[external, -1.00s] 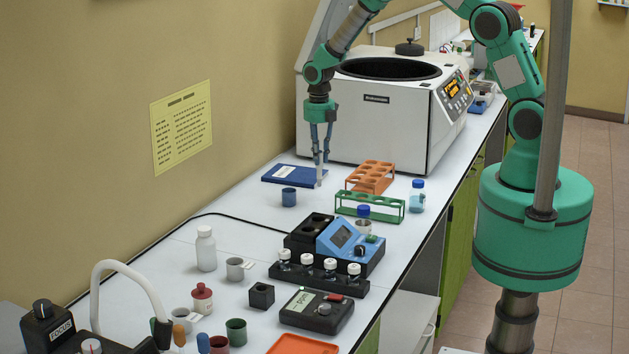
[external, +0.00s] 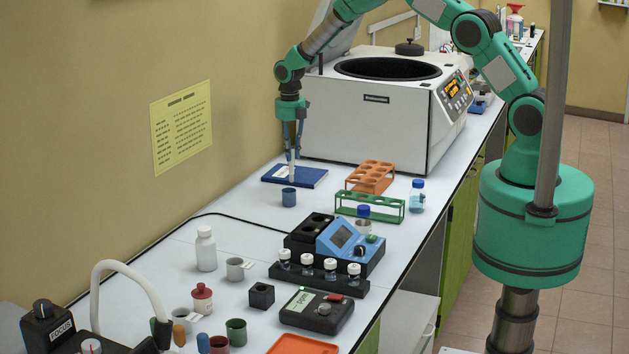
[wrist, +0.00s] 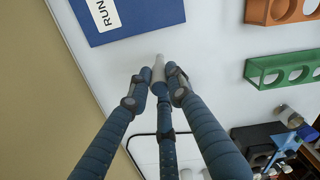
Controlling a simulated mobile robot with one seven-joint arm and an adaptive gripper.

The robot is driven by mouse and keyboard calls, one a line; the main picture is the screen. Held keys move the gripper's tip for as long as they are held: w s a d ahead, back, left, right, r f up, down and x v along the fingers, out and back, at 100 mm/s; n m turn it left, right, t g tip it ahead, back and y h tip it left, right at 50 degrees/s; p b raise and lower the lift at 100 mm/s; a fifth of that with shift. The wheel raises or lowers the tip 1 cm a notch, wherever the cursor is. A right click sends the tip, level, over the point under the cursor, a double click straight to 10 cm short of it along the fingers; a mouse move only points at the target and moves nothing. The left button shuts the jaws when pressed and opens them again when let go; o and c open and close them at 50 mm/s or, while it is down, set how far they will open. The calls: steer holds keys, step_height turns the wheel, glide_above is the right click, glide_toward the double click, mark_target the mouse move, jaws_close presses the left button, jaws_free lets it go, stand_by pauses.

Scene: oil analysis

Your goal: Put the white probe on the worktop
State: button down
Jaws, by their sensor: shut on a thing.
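My gripper (external: 291,155) is shut on the white probe (external: 291,174), a slim pale rod pointing down from the fingertips. In the wrist view, the fingers of my gripper (wrist: 158,82) close around the probe (wrist: 159,67), with its pale end showing beyond them. The white worktop (external: 250,225) lies below. In the external view the probe's tip overlaps the blue book; whether it touches anything is hard to tell.
The blue book (external: 311,179) lies near the wall, with a small blue cup (external: 289,198) in front. An orange rack (external: 371,177) and a green rack (external: 369,207) stand to the right. The white centrifuge (external: 375,128) stands behind. Worktop left of the cup is clear.

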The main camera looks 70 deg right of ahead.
mark_target(291, 165)
stand_by(0.3)
steer(key=shift+f, duration=1.75)
steer(key=shift+f, duration=0.1)
steer(key=c, duration=1.6)
jaws_free()
step_height(291, 165, up, 12)
steer(key=shift+a+r, duration=0.1)
steer(key=shift+r, duration=0.05)
